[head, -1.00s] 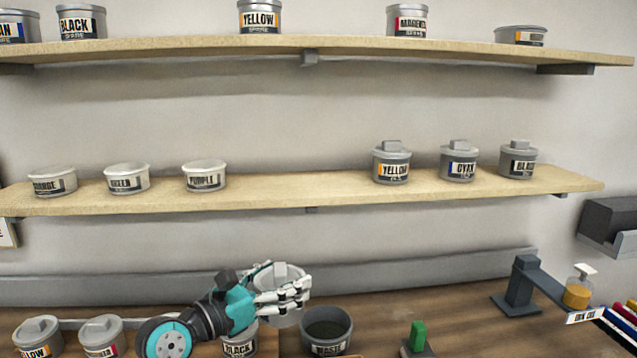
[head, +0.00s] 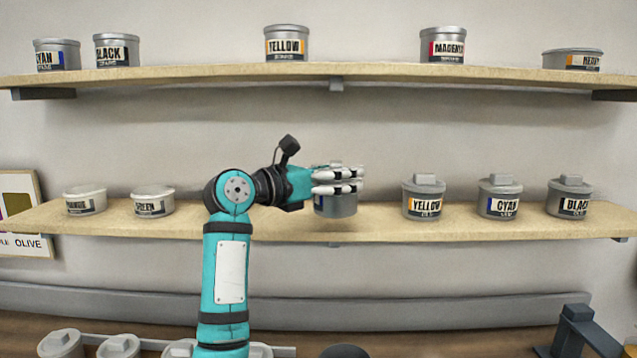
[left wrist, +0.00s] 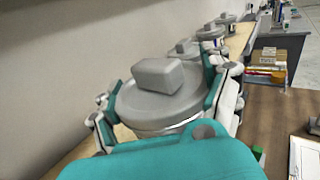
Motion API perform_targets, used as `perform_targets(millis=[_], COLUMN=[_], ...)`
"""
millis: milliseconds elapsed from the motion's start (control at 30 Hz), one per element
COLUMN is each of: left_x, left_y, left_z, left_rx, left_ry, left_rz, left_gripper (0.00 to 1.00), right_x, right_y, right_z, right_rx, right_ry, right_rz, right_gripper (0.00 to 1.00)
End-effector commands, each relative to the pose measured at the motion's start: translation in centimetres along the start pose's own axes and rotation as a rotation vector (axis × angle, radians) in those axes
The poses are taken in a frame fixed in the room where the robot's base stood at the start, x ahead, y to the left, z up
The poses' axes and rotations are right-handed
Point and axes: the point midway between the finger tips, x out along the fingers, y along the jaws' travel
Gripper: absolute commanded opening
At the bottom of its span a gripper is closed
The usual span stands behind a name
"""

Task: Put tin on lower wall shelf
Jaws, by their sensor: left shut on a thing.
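My left gripper (head: 338,181) is shut around a grey lidded tin (head: 336,206) in front of the lower wall shelf (head: 290,226). The tin is upright; I cannot tell whether its base touches the shelf. In the left wrist view the fingers (left wrist: 168,108) lie on both sides of the tin, whose lid has a block-shaped knob (left wrist: 158,75). My right gripper is not in view.
On the lower shelf, a yellow-labelled tin (head: 424,198), a cyan tin (head: 499,199) and a black tin (head: 570,197) stand to the right. Pale tubs, one labelled green (head: 153,202), stand left. The upper shelf (head: 200,74) holds several tins.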

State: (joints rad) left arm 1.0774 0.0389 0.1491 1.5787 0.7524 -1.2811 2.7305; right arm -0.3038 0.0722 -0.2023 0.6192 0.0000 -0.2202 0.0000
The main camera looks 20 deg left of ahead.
Motion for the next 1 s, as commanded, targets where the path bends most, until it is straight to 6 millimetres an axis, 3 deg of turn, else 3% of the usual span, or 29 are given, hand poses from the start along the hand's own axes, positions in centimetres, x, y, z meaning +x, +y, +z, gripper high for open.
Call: perform_targets(millis=[200,333,467,733,1000], left_x=[0.7,0.9,1.1,1.1,1.1], left_y=[5.4,7.3,8.0,8.0,8.0], left_z=[0.1,-0.1,-0.5,-3.6,-4.0], left_rx=[-0.001,0.001,0.002,0.001,0.002], left_ry=[-0.004,-0.006,-0.006,-0.005,-0.008], left_rz=[0.003,0.001,0.0,0.0,0.0], left_gripper=[0.27,0.27,0.27,0.27,0.27], right_x=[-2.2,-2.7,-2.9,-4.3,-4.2], right_y=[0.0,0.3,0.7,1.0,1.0], right_z=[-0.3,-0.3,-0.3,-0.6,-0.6], right_rx=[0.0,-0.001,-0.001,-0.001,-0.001], right_ry=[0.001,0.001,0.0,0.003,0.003], right_rz=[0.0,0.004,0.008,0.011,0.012], right_gripper=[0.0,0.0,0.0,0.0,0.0])
